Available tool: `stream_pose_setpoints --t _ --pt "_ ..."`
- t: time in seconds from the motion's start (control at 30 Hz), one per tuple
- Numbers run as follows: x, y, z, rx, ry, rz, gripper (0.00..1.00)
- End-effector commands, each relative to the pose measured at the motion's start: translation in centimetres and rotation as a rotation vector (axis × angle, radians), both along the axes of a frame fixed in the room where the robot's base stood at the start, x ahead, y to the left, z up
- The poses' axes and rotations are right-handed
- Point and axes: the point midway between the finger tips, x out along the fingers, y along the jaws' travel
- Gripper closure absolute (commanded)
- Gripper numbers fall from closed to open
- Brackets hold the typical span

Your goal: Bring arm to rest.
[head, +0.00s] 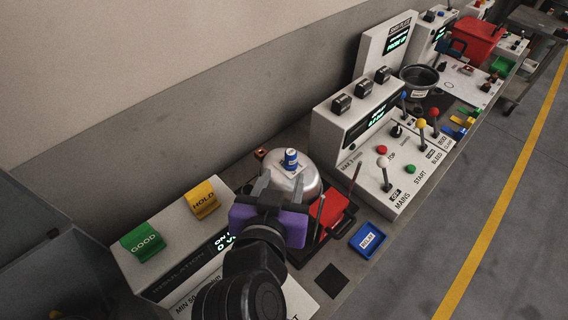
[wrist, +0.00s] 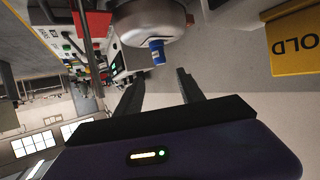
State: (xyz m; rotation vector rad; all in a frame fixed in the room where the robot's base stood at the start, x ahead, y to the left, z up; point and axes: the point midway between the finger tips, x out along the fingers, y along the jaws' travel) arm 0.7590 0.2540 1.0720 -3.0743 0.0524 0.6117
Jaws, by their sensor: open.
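My gripper (head: 280,190) is open, with its two fingers spread and nothing between them. In the head view it is over the bench, just in front of a silver rounded compressor (head: 309,182) with a blue cap (head: 290,158) on top. In the wrist view the fingers (wrist: 158,92) stick out past the purple gripper body, and the compressor (wrist: 148,22) with the blue cap (wrist: 157,52) is beyond them. I cannot tell whether the gripper touches anything. My arm covers part of the bench below.
A white box with a green GOOD tab (head: 143,242) and a yellow HOLD tab (head: 202,199) is at the left. A red tray part (head: 333,207) and a blue tray (head: 367,240) lie to the right. A control panel with levers (head: 385,170) stands behind. The floor right of the bench is clear.

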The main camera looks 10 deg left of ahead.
Motion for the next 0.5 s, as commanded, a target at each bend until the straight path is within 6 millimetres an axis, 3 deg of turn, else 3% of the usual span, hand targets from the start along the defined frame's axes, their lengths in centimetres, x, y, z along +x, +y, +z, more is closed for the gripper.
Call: stream_pose_setpoints --t 0.27,0.37,0.5 --pt "0.1 0.2 0.2 -0.015 -0.009 0.014 0.54" --pt "0.5 1.4 1.3 -0.03 -0.055 0.074 0.54" --pt "0.4 4.6 3.9 -0.025 -0.165 0.227 0.54"
